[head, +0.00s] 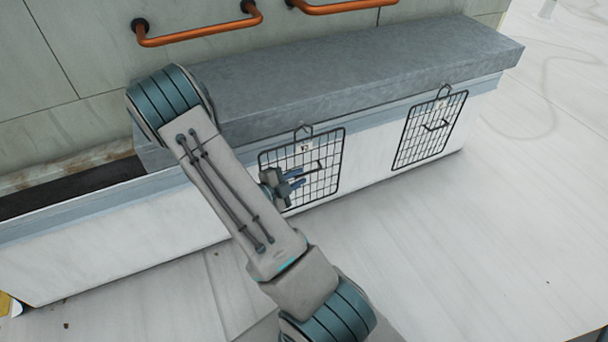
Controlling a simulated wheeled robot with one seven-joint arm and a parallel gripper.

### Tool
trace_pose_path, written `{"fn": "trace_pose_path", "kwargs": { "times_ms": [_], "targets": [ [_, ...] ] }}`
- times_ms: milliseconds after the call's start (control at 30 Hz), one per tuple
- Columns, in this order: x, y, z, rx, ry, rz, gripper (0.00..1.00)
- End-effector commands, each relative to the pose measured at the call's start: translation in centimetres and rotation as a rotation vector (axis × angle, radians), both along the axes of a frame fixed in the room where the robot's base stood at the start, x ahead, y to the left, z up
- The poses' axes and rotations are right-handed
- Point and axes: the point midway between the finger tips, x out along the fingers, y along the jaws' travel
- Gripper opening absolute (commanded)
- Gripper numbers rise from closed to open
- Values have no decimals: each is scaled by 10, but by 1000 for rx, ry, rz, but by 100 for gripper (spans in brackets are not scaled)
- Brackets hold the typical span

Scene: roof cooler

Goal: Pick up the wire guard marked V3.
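Two black wire guards hang on the white front of the long box. The nearer guard (327,178) is partly covered by my arm and gripper. It has a top hanging loop, a dark handle bar and a small pale tag whose mark is too small to read. The other guard (430,130) hangs farther right, also with a loop and handle; I cannot read a mark on it, so I cannot tell which is V3. My gripper (297,179) is in front of the nearer guard, close to its handle. Its two bluish fingers look apart, with nothing visible between them.
A thick grey lid slab (350,72) covers most of the box and overhangs the guards. A dark open trough (70,190) shows at the left. Copper-coloured pipes (200,32) run along the back wall. The pale floor (500,220) at the right is clear.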

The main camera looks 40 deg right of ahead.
Motion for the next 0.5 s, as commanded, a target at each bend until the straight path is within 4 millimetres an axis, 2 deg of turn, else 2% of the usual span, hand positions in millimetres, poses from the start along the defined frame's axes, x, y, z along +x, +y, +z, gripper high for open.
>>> {"fn": "trace_pose_path", "kwargs": {
  "times_ms": [267, 500],
  "targets": [
    [2, -39, -10, -1, -1, -4, 19],
    [3, -45, -11, -1, 0, -1, 19]
  ]
}}
